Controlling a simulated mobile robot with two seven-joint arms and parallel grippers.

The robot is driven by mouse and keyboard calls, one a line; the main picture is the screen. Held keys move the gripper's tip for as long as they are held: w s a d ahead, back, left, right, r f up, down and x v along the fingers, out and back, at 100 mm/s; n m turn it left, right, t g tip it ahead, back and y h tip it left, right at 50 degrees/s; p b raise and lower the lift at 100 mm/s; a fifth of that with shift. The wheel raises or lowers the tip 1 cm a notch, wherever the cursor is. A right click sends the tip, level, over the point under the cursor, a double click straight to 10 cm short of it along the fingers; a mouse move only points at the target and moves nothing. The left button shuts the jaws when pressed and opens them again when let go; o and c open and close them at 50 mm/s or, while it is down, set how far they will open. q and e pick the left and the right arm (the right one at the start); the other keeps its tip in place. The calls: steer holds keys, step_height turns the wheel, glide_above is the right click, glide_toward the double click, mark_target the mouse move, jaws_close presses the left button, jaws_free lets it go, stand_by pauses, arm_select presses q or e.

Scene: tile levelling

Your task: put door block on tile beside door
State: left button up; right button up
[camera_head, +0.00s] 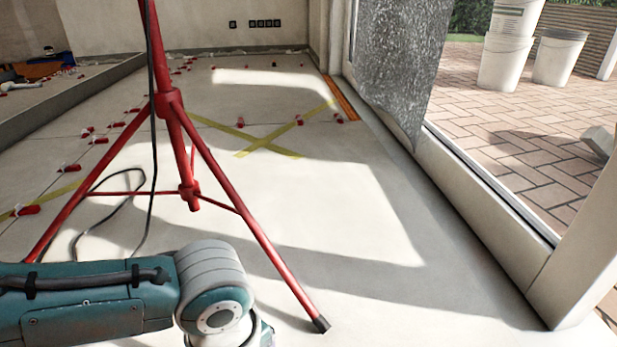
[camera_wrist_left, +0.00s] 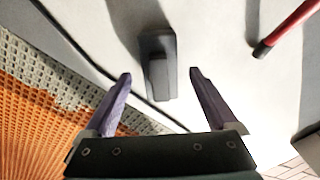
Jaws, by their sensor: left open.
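A dark grey block (camera_wrist_left: 158,68), which looks like the door block, lies on the pale floor in the left wrist view. My left gripper (camera_wrist_left: 160,75) is open, with its two purple fingers on either side of the block's near end in that picture. I see no contact, and the height of the fingers above the block is hard to tell. The block and the left fingers are out of the head view, where only my left arm shows. The pale tile floor (camera_head: 400,300) reaches to the door frame (camera_head: 480,200) on the right. My right gripper is not in view.
A red tripod (camera_head: 235,195) stands on the floor, its foot near my left arm. A black cable (camera_head: 100,215) lies behind it. Red levelling clips (camera_head: 240,122) and a yellow tape cross (camera_head: 262,140) lie farther back. Orange mesh (camera_wrist_left: 45,125) is at left in the wrist view.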

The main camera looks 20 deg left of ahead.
arm_select(q)
step_height(320, 180, up, 11)
steer(key=p, duration=0.9)
steer(key=s+d+r+n+t+h, duration=0.2)
steer(key=s+d+r+n+h, duration=0.15)
steer(key=d+r+n, duration=0.35)
steer(key=s+a+r+n+t+y, duration=0.1)
steer(key=s+a+r+n+y, duration=0.2)
steer(key=s+a+r+n, duration=0.2)
steer(key=a+r+n, duration=0.1)
steer(key=a+n, duration=0.2)
steer(key=n, duration=0.3)
steer(key=shift+a+r+n+t, duration=0.15)
steer(key=shift+r+n+t, duration=0.15)
steer(key=shift+n, duration=0.1)
steer(key=shift+s, duration=0.1)
